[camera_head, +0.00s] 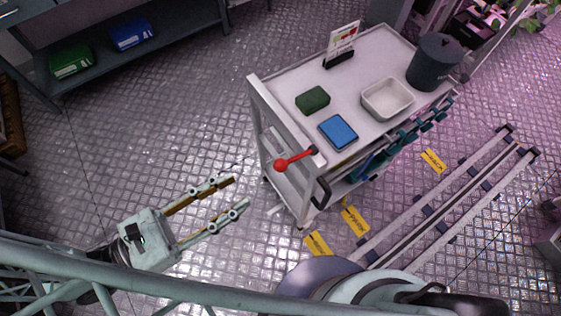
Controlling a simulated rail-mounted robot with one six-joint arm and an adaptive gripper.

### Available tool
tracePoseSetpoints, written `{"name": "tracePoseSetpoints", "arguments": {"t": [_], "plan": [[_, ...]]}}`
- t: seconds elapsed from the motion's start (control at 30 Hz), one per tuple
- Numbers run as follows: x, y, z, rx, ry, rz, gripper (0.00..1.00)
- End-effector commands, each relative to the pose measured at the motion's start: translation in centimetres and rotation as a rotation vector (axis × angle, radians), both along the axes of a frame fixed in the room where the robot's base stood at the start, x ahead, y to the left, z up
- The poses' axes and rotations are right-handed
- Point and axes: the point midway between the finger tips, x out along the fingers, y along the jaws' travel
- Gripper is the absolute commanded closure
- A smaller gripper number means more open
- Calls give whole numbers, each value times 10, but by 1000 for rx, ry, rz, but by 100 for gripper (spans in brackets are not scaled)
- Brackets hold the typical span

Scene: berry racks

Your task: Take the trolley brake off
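The trolley (287,80) is a pale cart with a grey top, standing right of the picture's middle. A red lever with a round red knob (281,165) sticks out from the trolley's near end and looks like the brake lever. Its pivot is near the trolley's near corner, beside a dark handle (321,191). My gripper (240,192) is open and empty, with two long fingers pointing right towards the trolley. The fingertips are left of and below the red knob in the picture, apart from it. The trolley's wheels are mostly hidden.
On the trolley top are a green block (312,99), a blue tablet-like item (338,132), a white tray (364,104), a dark bin (434,62) and a small sign (342,42). Floor rails (440,205) and yellow labels (355,221) lie right. A shelf (150,58) stands upper left.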

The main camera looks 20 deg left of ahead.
Motion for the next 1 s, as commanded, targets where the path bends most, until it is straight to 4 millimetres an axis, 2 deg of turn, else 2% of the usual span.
{"name": "tracePoseSetpoints", "arguments": {"t": [0.37,1.0], "plan": [[19,-15,0,-1,0,-1,68],[83,-62,0,-1,0,-2,68]]}}
